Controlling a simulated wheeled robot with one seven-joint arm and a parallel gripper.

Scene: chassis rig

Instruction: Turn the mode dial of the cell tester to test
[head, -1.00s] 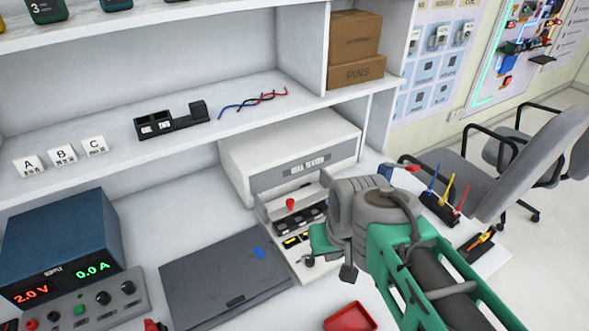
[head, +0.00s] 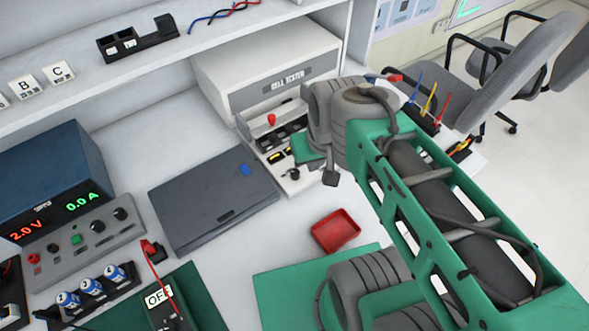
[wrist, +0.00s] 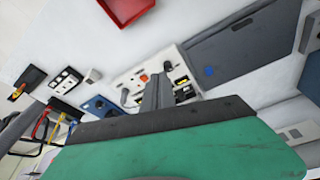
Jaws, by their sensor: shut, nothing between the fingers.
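The cell tester (head: 268,82) is a white box with a dark name strip, standing at the back of the bench. Its front panel has a red knob (head: 271,119), dark slots, yellow displays (head: 277,157) and a small dark knob (head: 294,173) near the front edge. I cannot read any dial marks, so the mode setting is unclear. My arm covers the panel's right side in the head view. In the wrist view my gripper (wrist: 157,82) is shut and empty, its fingers pointing at the panel near the orange-red knob (wrist: 143,78). I cannot tell whether they touch it.
A dark flat case (head: 212,200) lies left of the tester. A red tray (head: 336,231) sits in front of it. A blue power supply (head: 50,180) and blue cells (head: 92,287) stand at left. Coloured tools (head: 428,105) stand at right, beyond my arm.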

